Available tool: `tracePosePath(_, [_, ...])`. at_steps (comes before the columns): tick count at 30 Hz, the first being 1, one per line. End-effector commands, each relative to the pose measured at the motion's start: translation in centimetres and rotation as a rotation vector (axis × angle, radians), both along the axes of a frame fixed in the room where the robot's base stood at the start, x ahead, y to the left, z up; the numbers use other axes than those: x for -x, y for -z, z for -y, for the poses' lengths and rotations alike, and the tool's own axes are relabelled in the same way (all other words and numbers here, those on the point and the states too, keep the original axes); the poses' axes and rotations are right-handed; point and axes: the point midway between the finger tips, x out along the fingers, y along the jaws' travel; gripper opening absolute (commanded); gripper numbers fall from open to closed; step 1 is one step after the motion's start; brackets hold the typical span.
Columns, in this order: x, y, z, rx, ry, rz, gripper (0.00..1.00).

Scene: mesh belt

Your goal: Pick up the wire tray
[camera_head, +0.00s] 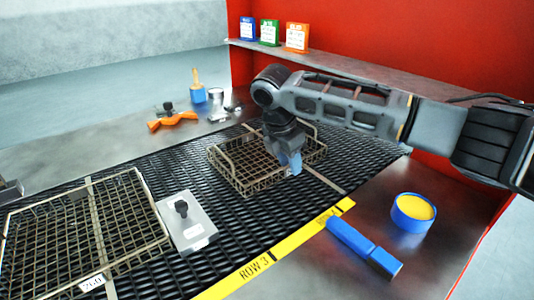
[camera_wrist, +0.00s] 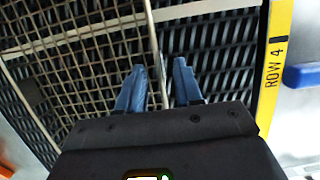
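A wire tray (camera_head: 232,172) with a raised rim and a mesh floor sits on the black mesh belt at the centre of the head view. It fills the left of the wrist view (camera_wrist: 85,60). My gripper (camera_head: 291,163) is down at the tray's near right side. In the wrist view its two blue fingers (camera_wrist: 159,72) stand apart, with the tray's side rim running between them. Whether either finger touches the rim cannot be told. A second, larger wire tray (camera_head: 135,180), with a tag on its front, lies at the left of the head view.
A grey box with a black knob (camera_head: 187,222) lies between the trays. A yellow strip (camera_head: 290,247) edges the belt. A blue tool (camera_head: 363,246) and a blue tub with yellow contents (camera_head: 413,212) lie right. An orange clamp-like item (camera_head: 172,121) lies behind the belt.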

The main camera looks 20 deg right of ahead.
Motion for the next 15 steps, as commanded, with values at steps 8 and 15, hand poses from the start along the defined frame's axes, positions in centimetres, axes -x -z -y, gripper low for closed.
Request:
tracePosePath(8, [-0.03, 0.69, 0.17, 0.0, 0.0, 0.0, 0.35])
tracePosePath(15, [-0.04, 0.65, 0.16, 0.0, 0.0, 0.0, 0.17])
